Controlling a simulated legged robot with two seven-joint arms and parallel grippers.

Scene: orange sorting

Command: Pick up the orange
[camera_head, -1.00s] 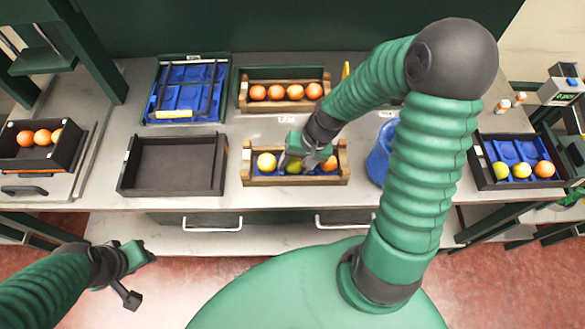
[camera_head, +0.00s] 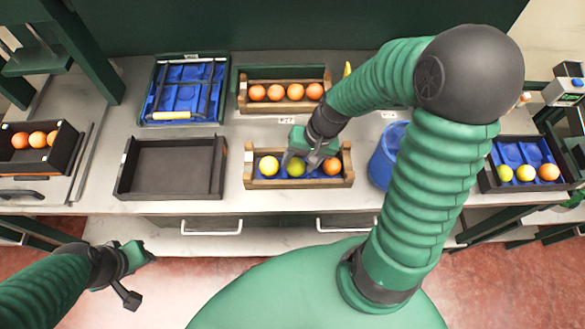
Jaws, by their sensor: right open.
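A wooden crate (camera_head: 300,183) stands at the middle front of the counter. I cannot tell whether a finger touches the fruit. My left gripper (camera_head: 137,275) hangs low at the left, away from the counter; its jaws are not clear.
An empty black tray (camera_head: 171,195) stands left of the crate. Behind are a blue-lined crate (camera_head: 150,119) and a wooden crate with several oranges (camera_head: 245,104). A blue bin (camera_head: 378,170) is close at the right. Black trays with fruit stand far left (camera_head: 62,160) and far right (camera_head: 490,183).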

